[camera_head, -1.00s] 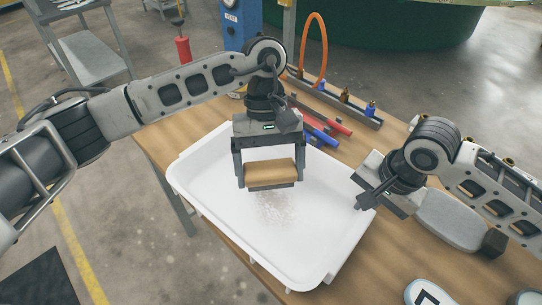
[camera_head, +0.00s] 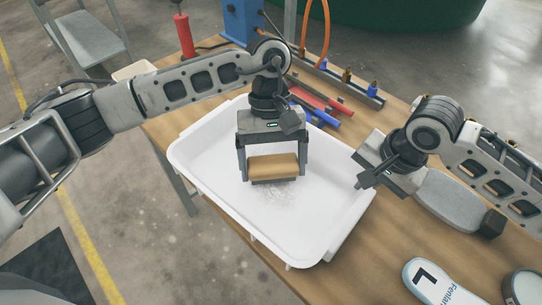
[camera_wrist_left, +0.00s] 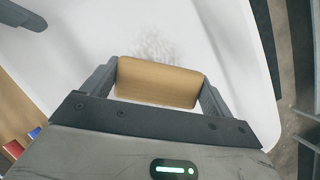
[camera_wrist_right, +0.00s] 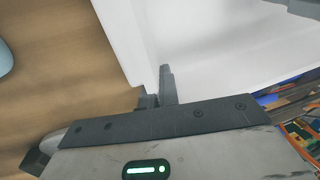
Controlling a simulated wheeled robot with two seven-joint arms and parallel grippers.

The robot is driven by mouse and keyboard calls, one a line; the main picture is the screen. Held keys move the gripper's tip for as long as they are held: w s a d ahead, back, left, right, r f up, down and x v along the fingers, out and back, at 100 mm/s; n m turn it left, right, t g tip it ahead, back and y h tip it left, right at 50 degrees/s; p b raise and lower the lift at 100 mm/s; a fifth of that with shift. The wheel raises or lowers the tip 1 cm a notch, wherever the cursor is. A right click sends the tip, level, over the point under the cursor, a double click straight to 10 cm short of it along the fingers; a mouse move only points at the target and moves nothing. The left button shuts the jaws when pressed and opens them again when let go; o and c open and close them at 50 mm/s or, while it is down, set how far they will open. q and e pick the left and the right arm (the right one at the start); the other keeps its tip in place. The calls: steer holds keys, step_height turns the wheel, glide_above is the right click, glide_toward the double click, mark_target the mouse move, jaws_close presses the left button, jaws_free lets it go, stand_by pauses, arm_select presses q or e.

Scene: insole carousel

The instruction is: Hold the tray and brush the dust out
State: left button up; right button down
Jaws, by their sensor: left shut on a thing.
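The white tray (camera_head: 215,200) lies on the wooden table, with a faint patch of grey dust (camera_head: 277,193) on its floor. My left gripper (camera_head: 272,165) is shut on the brush (camera_head: 273,167), a tan wooden block with a dark underside, low over the tray floor beside the dust. The brush also shows between the fingers in the left wrist view (camera_wrist_left: 160,82), with dust (camera_wrist_left: 155,43) just beyond it. My right gripper (camera_head: 362,183) is at the tray's right rim. In the right wrist view its fingers (camera_wrist_right: 158,92) are close together around the rim (camera_wrist_right: 135,65).
A grey insole form (camera_head: 450,208) lies right of my right gripper, and an insole marked L (camera_head: 432,282) lies at the front right. Red and blue tools (camera_head: 318,103) and a rack with small bottles (camera_head: 345,85) stand behind the tray.

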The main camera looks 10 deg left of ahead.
arm_select(q)
glide_above(284, 214)
steer(key=w, duration=0.1)
steer(key=shift+w+a, duration=0.15)
steer(key=shift+a, duration=0.05)
steer(key=shift+f, duration=0.1)
steer(key=shift+f, duration=0.3)
steer(key=shift+f, duration=0.65)
stand_by(0.9)
steer(key=shift+w+a+r, duration=0.1)
steer(key=shift+w+a, duration=0.1)
steer(key=shift+w, duration=0.4)
steer(key=shift+w+a, duration=0.2)
steer(key=shift+w, duration=0.35)
steer(key=shift+w+a+f, duration=0.1)
steer(key=shift+w+a, duration=0.15)
steer(key=shift+w, duration=0.45)
steer(key=shift+w+a+f, duration=0.1)
steer(key=shift+w+a, duration=0.1)
steer(key=shift+w, duration=0.45)
steer(key=shift+w+a+r, duration=0.1)
steer(key=shift+w+a, duration=0.1)
steer(key=shift+w, duration=0.5)
steer(key=shift+w+a+r, duration=0.1)
steer(key=shift+w+a, duration=0.15)
steer(key=shift+w, duration=0.4)
steer(key=shift+w+a, duration=0.2)
steer(key=shift+w, duration=0.5)
